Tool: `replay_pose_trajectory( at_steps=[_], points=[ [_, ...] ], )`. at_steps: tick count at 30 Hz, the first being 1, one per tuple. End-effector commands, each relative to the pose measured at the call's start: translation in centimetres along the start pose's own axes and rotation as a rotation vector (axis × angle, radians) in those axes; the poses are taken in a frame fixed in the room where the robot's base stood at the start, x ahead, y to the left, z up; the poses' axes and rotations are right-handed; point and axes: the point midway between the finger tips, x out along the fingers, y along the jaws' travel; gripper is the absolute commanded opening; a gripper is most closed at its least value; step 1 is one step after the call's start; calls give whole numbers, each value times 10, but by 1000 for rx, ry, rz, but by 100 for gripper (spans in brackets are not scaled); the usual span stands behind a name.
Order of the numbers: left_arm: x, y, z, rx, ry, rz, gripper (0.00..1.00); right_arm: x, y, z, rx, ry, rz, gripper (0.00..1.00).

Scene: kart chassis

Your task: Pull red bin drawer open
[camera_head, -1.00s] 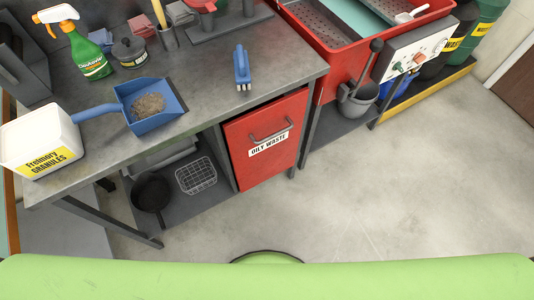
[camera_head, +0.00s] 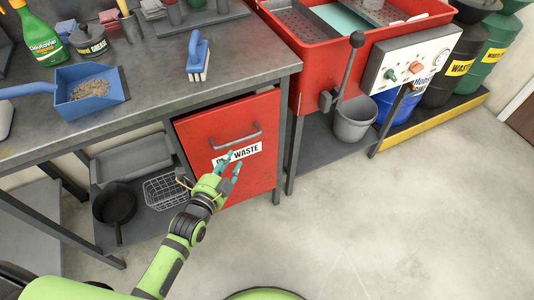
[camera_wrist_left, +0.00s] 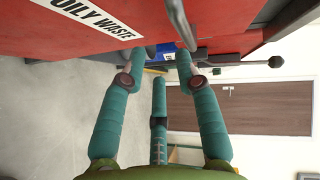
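The red bin drawer (camera_head: 255,120) with an "OILY WASTE" label sits under the grey workbench. Its grey bar handle (camera_head: 236,138) is above the label. My left gripper (camera_head: 234,160) is in front of the drawer, just below the handle, with its fingers overlapping the label. In the left wrist view the fingers (camera_wrist_left: 157,65) are spread apart with nothing between them. The red drawer face (camera_wrist_left: 45,30) and the handle (camera_wrist_left: 180,22) show at the top there, beyond the fingertips. The handle is not between the fingers. My right gripper is not in view.
The workbench (camera_head: 150,120) holds a blue dustpan (camera_head: 90,90), a blue brush (camera_head: 198,55) and a spray bottle (camera_head: 40,35). A wire basket (camera_head: 165,192) and a black pan (camera_head: 115,205) are on the lower shelf. A red parts washer (camera_head: 315,55) stands right. Floor in front is clear.

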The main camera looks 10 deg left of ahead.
Motion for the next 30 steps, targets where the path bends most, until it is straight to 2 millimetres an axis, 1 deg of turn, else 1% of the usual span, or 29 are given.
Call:
replay_pose_trajectory(
  at_steps=[1, 3, 5, 8, 14, 18, 21, 30],
  points=[
    [1, -8, -2, 35, 9, -32, 32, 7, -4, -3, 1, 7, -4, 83],
    [2, -19, -5, 65, 15, -56, 32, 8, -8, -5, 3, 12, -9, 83],
    [4, -24, -6, 77, 18, -67, 32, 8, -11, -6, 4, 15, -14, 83],
    [14, -27, -7, 81, 18, -70, 32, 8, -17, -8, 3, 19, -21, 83],
    [46, -28, -8, 77, 19, -69, 32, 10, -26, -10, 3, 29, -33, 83],
    [63, -28, -8, 77, 18, -67, 32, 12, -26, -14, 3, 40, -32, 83],
    [69, -29, -8, 78, 18, -66, 32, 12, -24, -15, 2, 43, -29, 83],
    [71, -29, -8, 78, 18, -66, 32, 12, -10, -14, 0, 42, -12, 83]
  ],
)
